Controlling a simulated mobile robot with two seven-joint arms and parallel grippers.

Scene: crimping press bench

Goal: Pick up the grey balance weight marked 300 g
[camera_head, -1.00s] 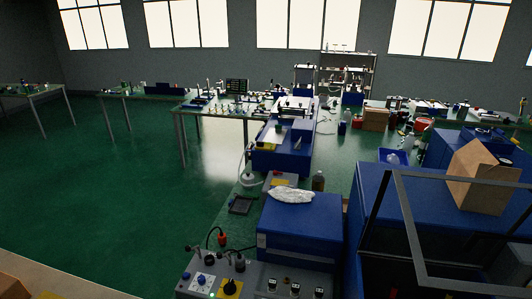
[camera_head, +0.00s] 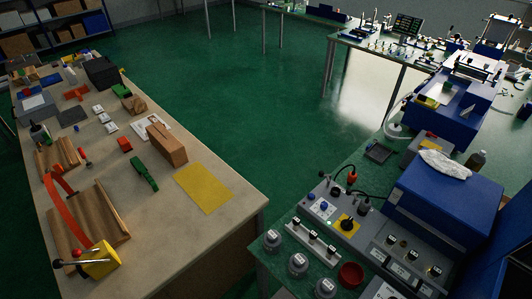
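Several round grey pieces with pale labelled tops, which look like balance weights, stand in a slanting row at the near left edge of the green-topped bench. The far one (camera_head: 272,239), the middle one (camera_head: 297,263) and the near one (camera_head: 325,287) are apart from each other. Their markings are too small to read, so I cannot tell which is 300 g. Neither of my grippers is in view.
A grey control panel (camera_head: 345,222) and a blue machine (camera_head: 443,205) stand behind the weights. A dark red bowl (camera_head: 350,275) sits right of them. A wooden-topped table (camera_head: 225,227) with blocks and a yellow sheet (camera_head: 203,188) lies left, across a floor gap.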

